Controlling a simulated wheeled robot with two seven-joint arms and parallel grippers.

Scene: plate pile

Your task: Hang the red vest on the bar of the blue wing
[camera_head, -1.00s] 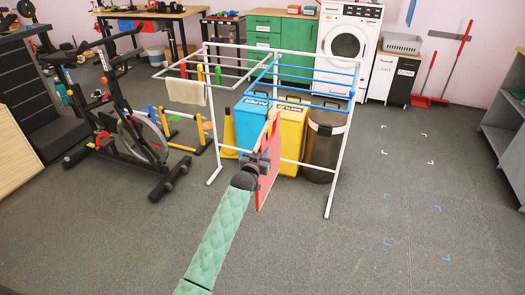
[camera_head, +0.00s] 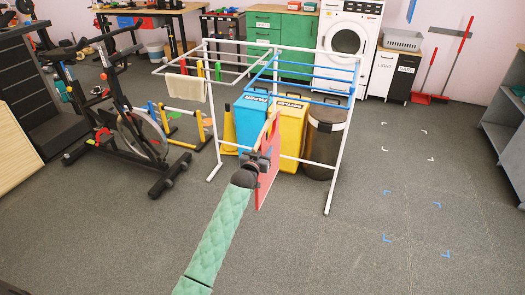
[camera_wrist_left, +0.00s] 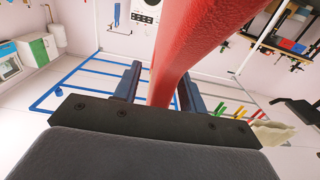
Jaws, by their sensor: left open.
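The drying rack has a blue wing (camera_head: 318,66) on its right side, with several blue bars. The red vest (camera_head: 266,186) hangs beside my left gripper (camera_head: 268,153), in front of the bins and below the front blue bar. Its upper part narrows upward toward that bar; I cannot tell whether it touches it. In the left wrist view, red cloth (camera_wrist_left: 184,45) passes between the two open fingers of my left gripper (camera_wrist_left: 155,82), with the blue wing (camera_wrist_left: 80,78) behind. My right gripper is not in view.
A white cloth (camera_head: 186,88) hangs on the rack's white left wing (camera_head: 222,57). Blue (camera_head: 250,122), yellow (camera_head: 291,128) and dark (camera_head: 322,145) bins stand under the rack. An exercise bike (camera_head: 128,135) stands at left. The floor at right is clear.

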